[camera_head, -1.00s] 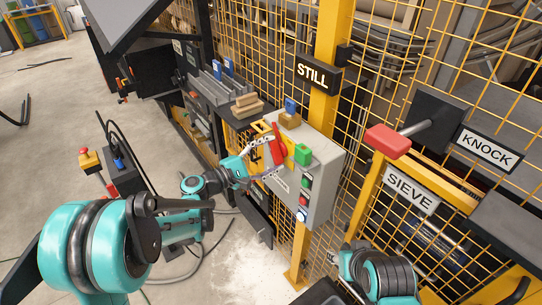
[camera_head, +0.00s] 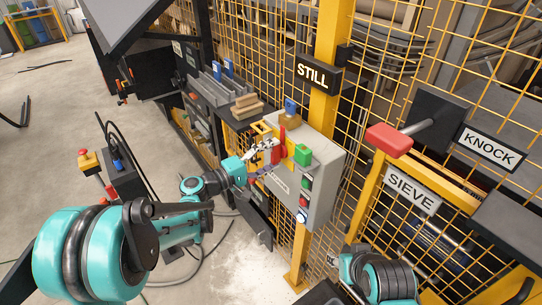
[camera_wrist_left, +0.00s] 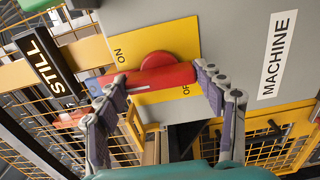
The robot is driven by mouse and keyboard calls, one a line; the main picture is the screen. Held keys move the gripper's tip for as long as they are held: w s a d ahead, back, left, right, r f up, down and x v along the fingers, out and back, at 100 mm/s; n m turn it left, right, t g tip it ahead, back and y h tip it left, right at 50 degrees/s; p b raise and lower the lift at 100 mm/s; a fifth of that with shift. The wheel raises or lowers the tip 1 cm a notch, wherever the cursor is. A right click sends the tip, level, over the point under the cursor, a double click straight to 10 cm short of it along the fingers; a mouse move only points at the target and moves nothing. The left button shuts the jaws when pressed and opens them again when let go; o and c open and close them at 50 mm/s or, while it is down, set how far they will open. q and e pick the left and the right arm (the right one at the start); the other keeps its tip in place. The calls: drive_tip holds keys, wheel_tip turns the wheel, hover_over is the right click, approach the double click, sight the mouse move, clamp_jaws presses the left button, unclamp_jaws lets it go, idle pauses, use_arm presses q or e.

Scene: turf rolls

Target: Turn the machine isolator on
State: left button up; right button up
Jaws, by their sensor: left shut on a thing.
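The red isolator handle (camera_head: 282,139) sits on a yellow plate on the front of the grey machine box (camera_head: 322,178). In the left wrist view the handle is a red bar (camera_wrist_left: 160,78) lying across the picture in front of a round red hub. The yellow plate (camera_wrist_left: 165,38) there reads ON at its left and a partly covered OFF lower right. My left gripper (camera_head: 266,153) is shut on the handle. In the left wrist view its fingers (camera_wrist_left: 162,88) stand at the bar's two ends. My right arm shows at lower right, but its gripper is out of view.
A green block (camera_head: 302,154) and several buttons are on the box. A yellow mesh fence and post (camera_head: 328,110) stand behind it. A red KNOCK handle (camera_head: 389,140) juts out at right. Wooden blocks (camera_head: 247,105) lie on a ledge at left.

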idle(0.3)
use_arm(q)
drive_tip(key=o, duration=1.2)
drive_tip(key=shift+c, duration=0.2)
drive_tip(key=v, duration=1.2)
